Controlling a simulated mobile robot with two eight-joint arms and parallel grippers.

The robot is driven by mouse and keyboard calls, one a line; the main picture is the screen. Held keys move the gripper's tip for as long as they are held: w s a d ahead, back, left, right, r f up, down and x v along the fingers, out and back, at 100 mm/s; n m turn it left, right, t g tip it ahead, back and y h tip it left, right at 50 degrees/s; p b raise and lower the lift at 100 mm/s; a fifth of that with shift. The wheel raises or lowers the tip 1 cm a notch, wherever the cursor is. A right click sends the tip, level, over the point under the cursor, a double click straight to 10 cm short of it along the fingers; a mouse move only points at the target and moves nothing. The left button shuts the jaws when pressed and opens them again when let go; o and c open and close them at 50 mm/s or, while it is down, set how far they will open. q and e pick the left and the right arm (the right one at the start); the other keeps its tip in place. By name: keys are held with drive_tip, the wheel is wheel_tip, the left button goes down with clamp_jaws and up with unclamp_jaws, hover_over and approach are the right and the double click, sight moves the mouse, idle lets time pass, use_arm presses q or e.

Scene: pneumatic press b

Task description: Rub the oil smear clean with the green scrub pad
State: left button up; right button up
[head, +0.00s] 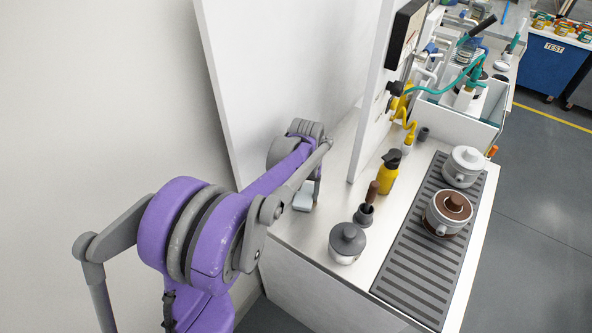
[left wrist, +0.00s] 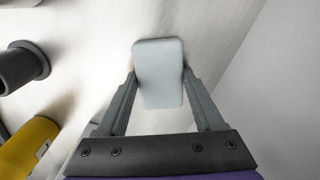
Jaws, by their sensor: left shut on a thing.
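A pale grey-green pad (left wrist: 160,85), a flat block with rounded corners, sits between the fingers of my left gripper (left wrist: 159,74). Both fingers press on its sides in the left wrist view, and it lies at or just above the light worktop (left wrist: 85,75). In the head view, the pad (head: 303,201) shows under my left gripper (head: 304,193), near the back left of the worktop beside the white panel. I cannot make out an oil smear in either view; the pad and gripper may hide it. My right gripper is not in view.
A grey-lidded jar (head: 347,240), a grey cup with a brown-handled tool (head: 367,207) and a yellow bottle (head: 389,173) stand right of the pad. Two pots (head: 463,166) (head: 449,213) stand on a ribbed grey mat (head: 415,255). A white panel (head: 280,85) rises behind.

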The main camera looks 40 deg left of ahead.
use_arm(q)
wheel_tip(320, 180, up, 4)
drive_tip(key=shift+f+p, duration=0.1)
drive_tip(key=shift+p, duration=1.05)
wheel_tip(320, 180, up, 2)
drive_tip(key=shift+a+r+p, duration=0.1)
drive_tip(key=shift+r+p, duration=0.05)
drive_tip(key=shift+p, duration=0.6)
drive_tip(key=shift+r+p, duration=0.65)
drive_tip(key=shift+r, duration=0.35)
